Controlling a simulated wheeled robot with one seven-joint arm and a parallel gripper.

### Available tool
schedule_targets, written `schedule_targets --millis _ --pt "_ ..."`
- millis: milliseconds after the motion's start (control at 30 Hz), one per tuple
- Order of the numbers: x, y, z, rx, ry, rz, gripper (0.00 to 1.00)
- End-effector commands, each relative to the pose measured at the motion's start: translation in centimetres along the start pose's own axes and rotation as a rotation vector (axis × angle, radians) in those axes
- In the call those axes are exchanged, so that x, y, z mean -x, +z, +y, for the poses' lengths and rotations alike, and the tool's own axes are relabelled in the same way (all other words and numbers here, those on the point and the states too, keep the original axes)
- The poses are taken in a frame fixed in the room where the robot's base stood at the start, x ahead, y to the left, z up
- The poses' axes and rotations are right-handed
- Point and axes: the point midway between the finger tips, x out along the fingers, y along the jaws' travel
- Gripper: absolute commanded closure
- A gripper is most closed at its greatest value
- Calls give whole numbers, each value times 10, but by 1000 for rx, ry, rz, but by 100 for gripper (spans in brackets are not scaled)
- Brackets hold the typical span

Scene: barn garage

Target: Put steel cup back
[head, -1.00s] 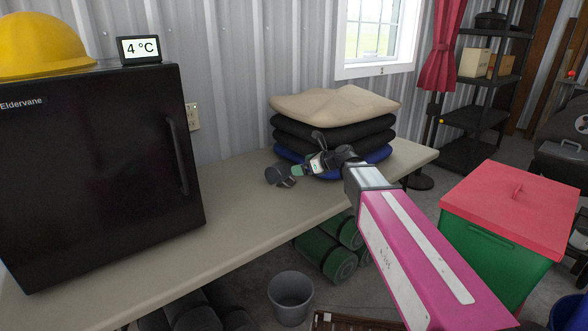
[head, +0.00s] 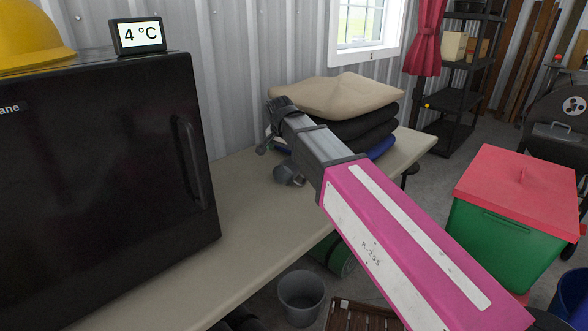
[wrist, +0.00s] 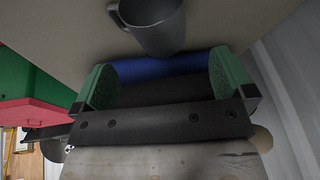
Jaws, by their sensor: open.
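The steel cup (head: 287,174) is dark grey and stands on the beige table (head: 215,225), in front of the stacked cushions. In the wrist view the cup (wrist: 158,30) is at the top, cut off by the picture edge, with its handle to the left. My gripper (wrist: 163,65) is open with green-padded fingers, and nothing is between them. The cup lies beyond the fingertips, apart from them. In the head view my arm hides most of the gripper, next to the cushions and just beyond the cup.
A cushion stack (head: 335,98), beige on top, stands behind the cup. A black fridge (head: 90,180) with a display (head: 138,36) fills the left. A grey bin (head: 301,298) is below the table edge. A red-lidded green box (head: 510,235) stands right. The table between fridge and cup is clear.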

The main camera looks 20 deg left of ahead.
Motion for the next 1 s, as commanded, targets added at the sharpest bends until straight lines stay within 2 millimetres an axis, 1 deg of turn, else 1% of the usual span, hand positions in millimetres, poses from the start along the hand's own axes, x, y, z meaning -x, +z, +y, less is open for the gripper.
schedule_targets --millis 33,100,233,533,833,1000 --pt "4 1 -2 29 14 17 0" --pt "6 2 -3 50 28 29 0" --pt "0 1 -2 57 34 34 0" --pt "-40 -1 -1 54 33 31 0" --pt "-59 -2 0 52 32 31 0" --pt "-81 -4 2 53 32 31 0"
